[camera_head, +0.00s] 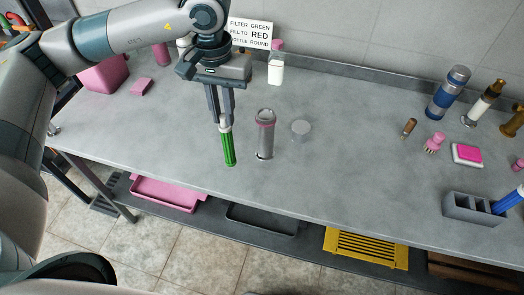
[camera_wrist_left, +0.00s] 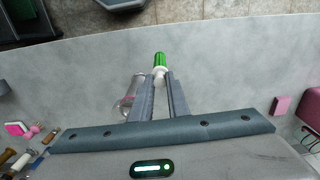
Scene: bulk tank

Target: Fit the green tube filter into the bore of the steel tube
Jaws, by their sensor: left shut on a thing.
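The green tube filter (camera_head: 228,146) has a white top end and hangs close to upright, slightly tilted, below my left gripper (camera_head: 224,118). My left gripper is shut on its white end. In the left wrist view the filter (camera_wrist_left: 160,60) sticks out past the fingertips (camera_wrist_left: 160,76). The steel tube (camera_head: 265,136) stands upright on the bench just to the right of the filter, apart from it in the head view. In the left wrist view the tube (camera_wrist_left: 128,103) is partly hidden behind a finger. My right gripper is not in view.
A white bottle with a pink cap (camera_head: 276,72) and a sign (camera_head: 249,33) stand behind. A grey holder (camera_head: 472,208) and blue-banded cylinder (camera_head: 448,93) are at right. The front middle bench is clear.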

